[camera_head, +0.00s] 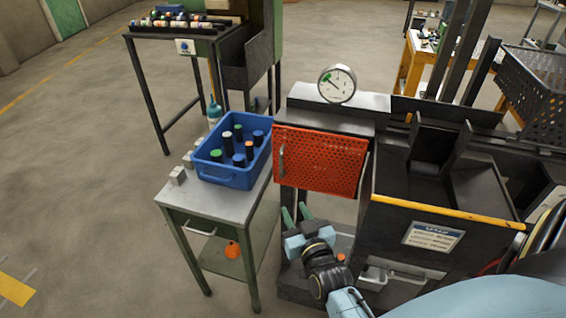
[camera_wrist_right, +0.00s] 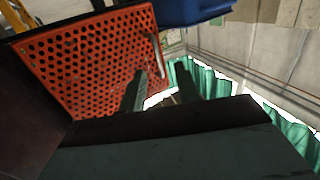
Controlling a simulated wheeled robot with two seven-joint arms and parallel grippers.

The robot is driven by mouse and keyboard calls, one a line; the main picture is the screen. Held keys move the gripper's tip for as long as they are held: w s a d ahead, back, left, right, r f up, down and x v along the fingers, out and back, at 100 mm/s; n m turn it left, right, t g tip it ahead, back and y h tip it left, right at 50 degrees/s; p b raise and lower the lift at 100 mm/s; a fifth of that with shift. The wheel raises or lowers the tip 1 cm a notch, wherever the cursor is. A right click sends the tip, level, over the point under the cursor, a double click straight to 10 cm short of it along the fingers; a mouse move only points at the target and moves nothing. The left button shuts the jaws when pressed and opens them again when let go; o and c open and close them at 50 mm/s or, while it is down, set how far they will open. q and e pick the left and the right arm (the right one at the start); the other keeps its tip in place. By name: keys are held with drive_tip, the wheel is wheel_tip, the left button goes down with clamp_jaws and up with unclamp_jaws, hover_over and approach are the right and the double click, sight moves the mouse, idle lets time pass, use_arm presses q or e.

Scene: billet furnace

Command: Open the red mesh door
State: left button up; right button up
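The red mesh door (camera_head: 322,162) is on the front of the dark furnace, below the gauge, and looks closed. Its grey vertical handle (camera_head: 282,161) is on the door's left side. My right gripper (camera_head: 296,212) is below the door's lower left part, its two green fingers pointing up, apart and empty. In the right wrist view the door (camera_wrist_right: 85,60) fills the upper left, with its handle (camera_wrist_right: 158,52) beyond the open fingers (camera_wrist_right: 168,88). The fingers appear apart from the handle. My left gripper is not in view.
A blue crate (camera_head: 232,179) with several capped cylinders stands on a grey side table (camera_head: 215,207) left of the door. A round gauge (camera_head: 337,84) sits above the door. A yellow-edged dark chute (camera_head: 447,208) is on the right. Open floor lies at left.

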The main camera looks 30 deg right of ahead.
sight(282, 167)
drive_tip(key=shift+t+h, duration=0.3)
drive_tip(key=shift+h, duration=0.1)
drive_tip(key=r+x, duration=0.1)
drive_tip(key=x, duration=0.8)
drive_tip(key=r+b+x, duration=0.1)
drive_tip(key=x, duration=0.3)
drive_tip(key=shift+w+d+r, duration=0.2)
drive_tip(key=shift+d+r, duration=0.1)
drive_tip(key=shift+d, duration=0.2)
drive_tip(key=shift+c, duration=0.4)
clamp_jaws()
